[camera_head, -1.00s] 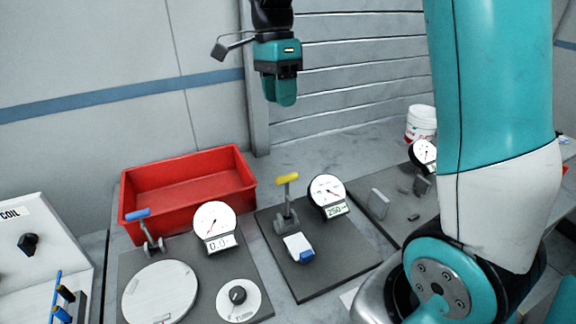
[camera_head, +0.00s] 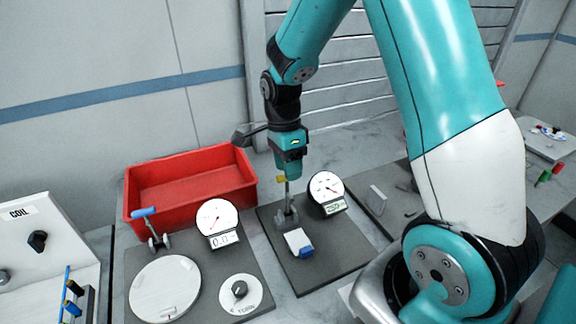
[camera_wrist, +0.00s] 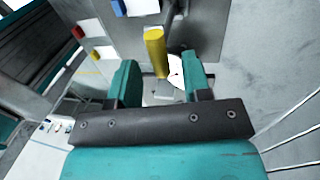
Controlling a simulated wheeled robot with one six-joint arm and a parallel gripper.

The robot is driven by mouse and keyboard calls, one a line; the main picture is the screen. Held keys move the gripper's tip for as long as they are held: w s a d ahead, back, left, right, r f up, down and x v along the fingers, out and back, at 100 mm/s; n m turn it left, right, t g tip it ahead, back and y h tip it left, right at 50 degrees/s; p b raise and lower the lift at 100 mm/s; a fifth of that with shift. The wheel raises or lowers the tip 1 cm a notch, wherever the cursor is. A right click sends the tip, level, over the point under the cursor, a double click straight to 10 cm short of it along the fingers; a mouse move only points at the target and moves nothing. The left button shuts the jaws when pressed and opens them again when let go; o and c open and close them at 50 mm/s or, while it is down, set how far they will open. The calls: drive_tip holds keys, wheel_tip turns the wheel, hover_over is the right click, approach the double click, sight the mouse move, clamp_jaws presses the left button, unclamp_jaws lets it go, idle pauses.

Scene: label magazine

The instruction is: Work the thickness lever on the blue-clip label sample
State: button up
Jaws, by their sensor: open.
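The thickness lever with a yellow handle (camera_head: 281,179) stands on a dark plate (camera_head: 312,278) in the head view. Its yellow handle (camera_wrist: 155,50) also shows in the wrist view, just ahead of and between the two fingers. The white label sample with a blue clip (camera_head: 306,252) lies at the foot of this lever. The round dial gauge (camera_head: 326,187) with a digital readout stands right beside the lever. My gripper (camera_head: 289,168) is at the handle, pointing down, and partly hides it. In the wrist view my gripper (camera_wrist: 158,82) is open with nothing held.
A red bin (camera_head: 190,187) stands behind and left. A blue-handled lever (camera_head: 145,212), a second dial gauge (camera_head: 217,217) and a round plate (camera_head: 165,289) are on the left station. A coil panel (camera_head: 40,235) is at the far left.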

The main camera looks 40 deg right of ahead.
drive_tip(key=shift+s+f, duration=0.1)
drive_tip(key=shift+f, duration=0.35)
drive_tip(key=shift+c, duration=0.2)
clamp_jaws()
drive_tip(key=shift+a, duration=0.15)
